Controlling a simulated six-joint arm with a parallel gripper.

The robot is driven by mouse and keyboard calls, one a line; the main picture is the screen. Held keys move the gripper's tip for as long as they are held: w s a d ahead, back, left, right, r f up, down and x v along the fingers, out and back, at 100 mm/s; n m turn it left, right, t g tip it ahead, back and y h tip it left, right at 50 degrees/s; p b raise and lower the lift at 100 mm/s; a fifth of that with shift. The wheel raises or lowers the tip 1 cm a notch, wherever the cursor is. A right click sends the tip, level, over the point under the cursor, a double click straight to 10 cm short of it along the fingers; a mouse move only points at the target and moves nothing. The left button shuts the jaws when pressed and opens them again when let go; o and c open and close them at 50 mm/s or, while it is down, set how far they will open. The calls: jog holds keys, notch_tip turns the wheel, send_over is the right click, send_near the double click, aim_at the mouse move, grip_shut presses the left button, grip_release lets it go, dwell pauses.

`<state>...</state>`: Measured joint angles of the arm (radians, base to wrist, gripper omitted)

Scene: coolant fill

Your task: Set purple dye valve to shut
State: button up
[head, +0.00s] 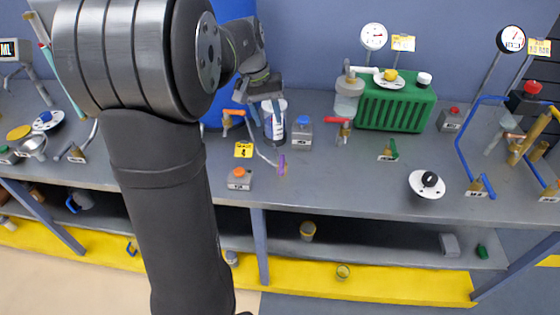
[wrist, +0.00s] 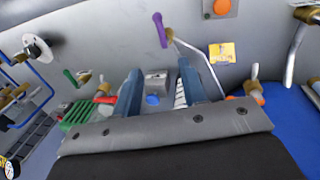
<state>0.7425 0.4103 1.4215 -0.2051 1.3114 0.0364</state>
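The purple dye valve shows its purple handle (head: 282,165) on the bench front, at the end of a thin pale bent pipe. It also shows in the wrist view (wrist: 160,30), upper middle, beyond my fingertips. The handle stands about upright in the head view. My gripper (head: 260,106) is above the back part of the bench, behind and left of the purple handle and apart from it. In the wrist view its two blue fingers (wrist: 160,82) are spread with nothing held between them.
A yellow label (head: 244,150) and an orange-button box (head: 239,177) are near the purple handle. A white can (head: 275,132), an orange-handled valve (head: 231,119) and a blue-button box (head: 302,133) stand close to my gripper. A green radiator (head: 396,108) is to the right.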

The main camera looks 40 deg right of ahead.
aim_at(281, 165)
jog(key=f, duration=0.5)
jog(key=s+d+f, duration=0.1)
jog(key=f, duration=0.5)
jog(key=s+d+f, duration=0.1)
jog(key=f, duration=0.5)
jog(key=shift+s+d, duration=0.1)
jog(key=shift+d, duration=0.15)
jog(key=shift+r, duration=0.1)
jog(key=shift+c, duration=0.5)
grip_shut()
